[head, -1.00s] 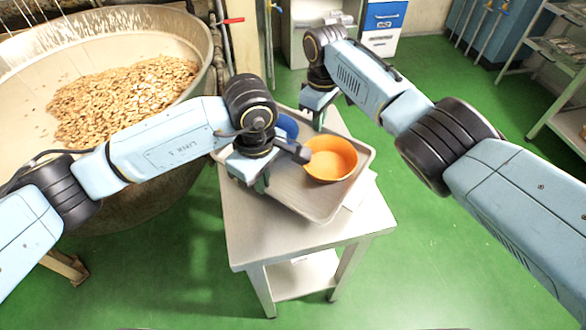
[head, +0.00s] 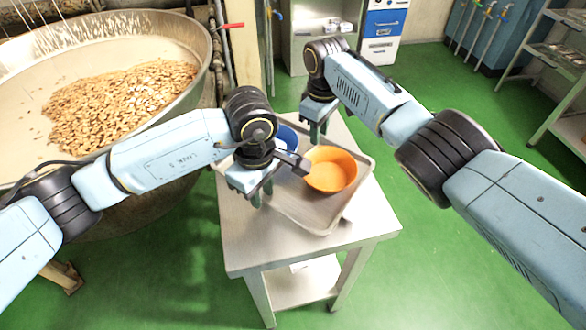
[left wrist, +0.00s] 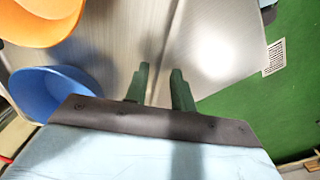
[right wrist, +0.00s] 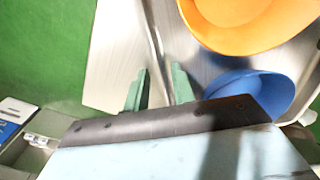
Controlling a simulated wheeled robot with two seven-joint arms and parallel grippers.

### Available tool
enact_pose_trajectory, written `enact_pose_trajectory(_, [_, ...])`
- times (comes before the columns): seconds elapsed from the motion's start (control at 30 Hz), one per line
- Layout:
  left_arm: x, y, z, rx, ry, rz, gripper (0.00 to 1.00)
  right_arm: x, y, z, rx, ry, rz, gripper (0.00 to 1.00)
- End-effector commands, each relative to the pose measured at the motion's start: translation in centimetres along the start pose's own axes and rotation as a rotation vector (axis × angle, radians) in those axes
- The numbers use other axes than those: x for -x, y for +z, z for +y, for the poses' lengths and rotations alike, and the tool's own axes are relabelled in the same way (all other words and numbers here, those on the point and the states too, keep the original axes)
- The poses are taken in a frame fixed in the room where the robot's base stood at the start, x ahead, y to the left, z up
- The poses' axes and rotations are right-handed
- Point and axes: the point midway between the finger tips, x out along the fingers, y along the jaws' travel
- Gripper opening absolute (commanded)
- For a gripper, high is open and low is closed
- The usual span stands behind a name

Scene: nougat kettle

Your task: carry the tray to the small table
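A grey metal tray (head: 299,206) lies on a small pale metal table (head: 245,240), slightly turned to the table's edges. An orange bowl (head: 331,170) and a blue bowl (head: 287,138) stand in the tray; my left arm partly hides the blue one. My left gripper (head: 262,195) is at the tray's left side. In the left wrist view its fingers (left wrist: 160,85) are apart, with the tray rim running between them. My right gripper (head: 315,130) is at the tray's far side. In the right wrist view its fingers (right wrist: 160,88) are apart at the rim. Contact with the rim cannot be made out.
A big kettle (head: 205,60) with brown pieces stands close at the left. A rack (head: 560,110) stands at the far right and a white-and-blue cabinet (head: 382,30) at the back. Green floor (head: 470,270) is clear in front and right of the table.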

Motion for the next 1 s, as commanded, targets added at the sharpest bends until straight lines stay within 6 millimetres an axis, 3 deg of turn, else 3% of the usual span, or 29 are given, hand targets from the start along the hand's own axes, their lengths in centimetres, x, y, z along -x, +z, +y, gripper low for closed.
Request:
enact_pose_trajectory(0.27, [1.2,-0.1,0.1,0.0,0.003,0.001,0.25,0.0,0.0,-0.1,0.001,-0.001,0.0,0.25])
enact_pose_trajectory(0.7, [9.9,-0.1,0.1,0.0,0.004,0.002,0.25,0.0,0.0,-0.1,0.001,-0.001,0.0,0.25])
enact_pose_trajectory(1.0, [12.1,0.0,0.0,0.0,0.0,0.001,0.25,0.7,-0.1,0.0,0.001,0.0,0.002,0.25])
